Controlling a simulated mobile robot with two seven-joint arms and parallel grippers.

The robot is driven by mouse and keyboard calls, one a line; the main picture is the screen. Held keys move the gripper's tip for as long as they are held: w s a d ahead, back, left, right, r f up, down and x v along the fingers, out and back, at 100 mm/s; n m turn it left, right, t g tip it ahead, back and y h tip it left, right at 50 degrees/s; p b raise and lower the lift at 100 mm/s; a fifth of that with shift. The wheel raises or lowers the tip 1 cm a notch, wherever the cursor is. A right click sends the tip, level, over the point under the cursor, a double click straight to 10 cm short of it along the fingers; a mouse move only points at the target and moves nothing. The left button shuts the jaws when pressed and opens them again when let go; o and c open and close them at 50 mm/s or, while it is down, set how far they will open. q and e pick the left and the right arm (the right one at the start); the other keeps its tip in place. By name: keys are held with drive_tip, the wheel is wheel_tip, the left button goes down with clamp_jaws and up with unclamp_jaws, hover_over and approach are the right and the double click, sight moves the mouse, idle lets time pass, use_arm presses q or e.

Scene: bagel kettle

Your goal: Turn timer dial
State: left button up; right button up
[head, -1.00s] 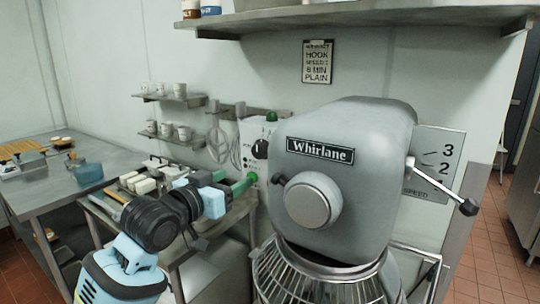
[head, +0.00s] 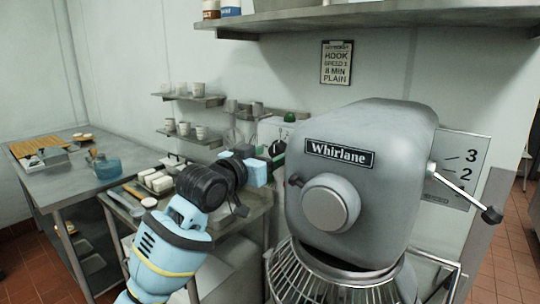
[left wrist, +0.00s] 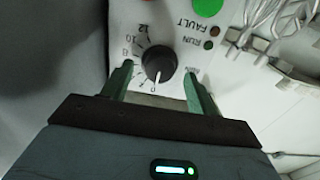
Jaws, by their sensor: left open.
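The timer dial (left wrist: 159,64) is a round black knob with a white pointer line, in the upper middle of the left wrist view. Its white panel (left wrist: 125,18) carries printed numbers around the knob. The pointer line aims toward the bottom of that view, near the 0. My left gripper (left wrist: 158,78) is open, its two green fingers standing on either side of the dial. I cannot tell if they touch it. My right gripper is not in view.
The large grey Whirlane mixer (head: 380,150) stands close to the right of my left gripper, with a wire bowl guard (head: 310,275) below. A green button (left wrist: 208,6) and small lights are near the dial. Shelves with cups (head: 190,135) are behind.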

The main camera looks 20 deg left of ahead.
use_arm(q)
drive_tip(key=shift+w+d, duration=0.2)
drive_tip(key=shift+w, duration=0.25)
drive_tip(key=c, duration=1)
